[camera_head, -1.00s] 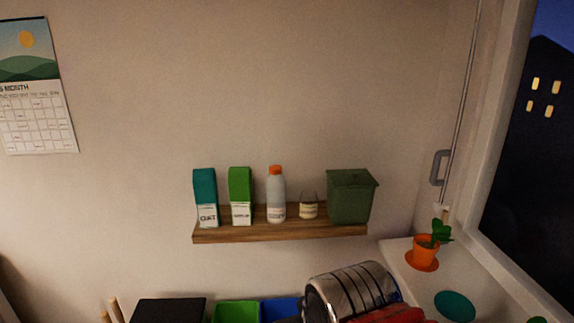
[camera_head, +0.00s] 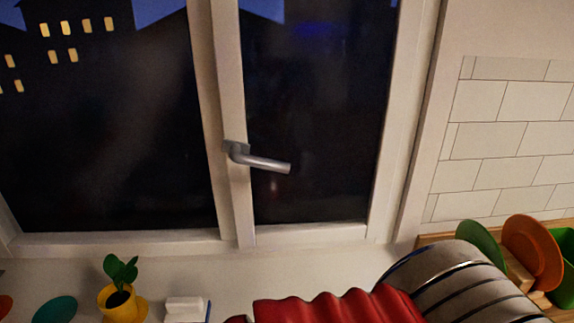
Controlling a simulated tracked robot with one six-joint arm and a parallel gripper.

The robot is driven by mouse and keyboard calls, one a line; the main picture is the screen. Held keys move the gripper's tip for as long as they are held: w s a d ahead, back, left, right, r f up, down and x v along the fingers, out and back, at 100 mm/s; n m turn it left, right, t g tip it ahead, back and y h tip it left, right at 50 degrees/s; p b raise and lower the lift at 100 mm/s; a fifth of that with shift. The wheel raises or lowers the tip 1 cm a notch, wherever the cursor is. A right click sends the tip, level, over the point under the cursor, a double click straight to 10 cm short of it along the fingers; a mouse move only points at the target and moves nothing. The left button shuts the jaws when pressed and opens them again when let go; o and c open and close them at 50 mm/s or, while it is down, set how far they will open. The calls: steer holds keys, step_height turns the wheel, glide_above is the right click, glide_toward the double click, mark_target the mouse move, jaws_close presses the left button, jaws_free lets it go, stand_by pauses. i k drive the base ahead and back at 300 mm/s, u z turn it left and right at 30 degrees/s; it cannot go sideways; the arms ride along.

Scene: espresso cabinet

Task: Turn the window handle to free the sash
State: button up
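The window handle (camera_head: 262,160) is a grey metal lever on the white upright frame between two dark panes. It points to the right and slightly down. The right-hand sash (camera_head: 308,235) looks closed in its frame. My gripper is not in view. My arm's metal and red ribbed parts show at the bottom right, well below the handle and apart from it.
A yellow pot with a green plant (camera_head: 117,299) stands on the white sill (camera_head: 230,283), with a teal dish (camera_head: 54,310) and a small white block (camera_head: 184,308) near it. Orange and green plates (camera_head: 533,252) stand at the right. The space before the handle is clear.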

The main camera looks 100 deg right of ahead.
mark_target(239, 152)
steer(key=u, duration=0.7)
steer(key=k, duration=0.3)
steer(key=z, duration=3.55)
steer(key=k, duration=0.5)
steer(key=u, duration=0.9)
